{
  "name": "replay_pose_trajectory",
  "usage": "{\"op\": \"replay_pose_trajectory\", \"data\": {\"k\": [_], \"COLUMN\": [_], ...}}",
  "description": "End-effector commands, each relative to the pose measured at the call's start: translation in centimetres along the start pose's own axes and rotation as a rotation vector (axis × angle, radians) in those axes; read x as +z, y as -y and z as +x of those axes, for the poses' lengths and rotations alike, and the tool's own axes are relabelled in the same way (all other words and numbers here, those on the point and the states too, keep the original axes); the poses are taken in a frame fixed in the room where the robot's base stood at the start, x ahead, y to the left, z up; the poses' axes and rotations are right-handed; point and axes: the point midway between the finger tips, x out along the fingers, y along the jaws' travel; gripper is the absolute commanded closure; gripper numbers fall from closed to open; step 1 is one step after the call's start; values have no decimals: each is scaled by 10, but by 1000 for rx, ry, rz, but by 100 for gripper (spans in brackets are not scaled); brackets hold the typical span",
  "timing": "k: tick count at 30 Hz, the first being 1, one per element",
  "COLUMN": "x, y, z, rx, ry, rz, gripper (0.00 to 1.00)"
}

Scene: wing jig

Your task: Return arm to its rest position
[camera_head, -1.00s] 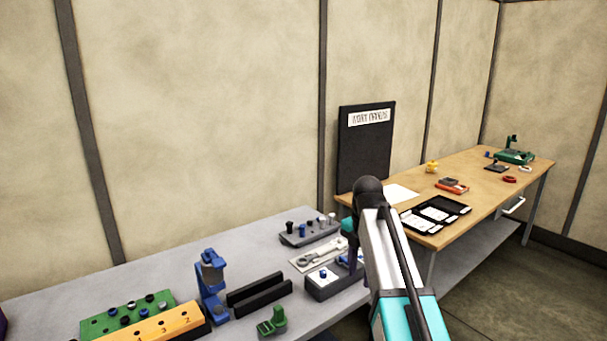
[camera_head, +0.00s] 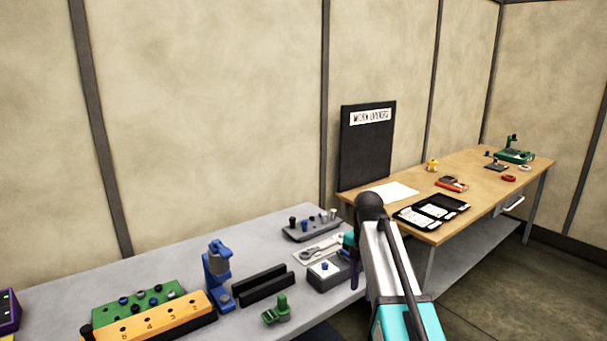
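My arm, in white, teal and black, rises from the bottom right of the head view, and its dark rounded joint stands in front of the gap between the two tables. My gripper is not clearly visible; a teal part and a dark purple part show just left of the joint, beside the grey block, and I cannot tell if they belong to it. No object is seen held.
The grey bench (camera_head: 165,268) holds a green block (camera_head: 138,304), an orange numbered block (camera_head: 160,321), a blue stand (camera_head: 217,275), black rails (camera_head: 263,287), a green fixture (camera_head: 277,312) and a grey peg rack (camera_head: 311,229). The wooden table (camera_head: 470,185) carries a black tray (camera_head: 432,212).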

Motion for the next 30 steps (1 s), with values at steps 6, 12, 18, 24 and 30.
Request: {"op": "replay_pose_trajectory", "data": {"k": [6,12,18,24,30], "x": [-4,-14,-27,-42,-60], "y": [6,20,38,59,83], "z": [41,97,154,209,260], "rx": [-48,-114,-177,-234,-289], "ry": [-36,-85,-133,-171,-198], "rz": [1,2,2,28,86], "gripper": [64,64,64,64,64]}}
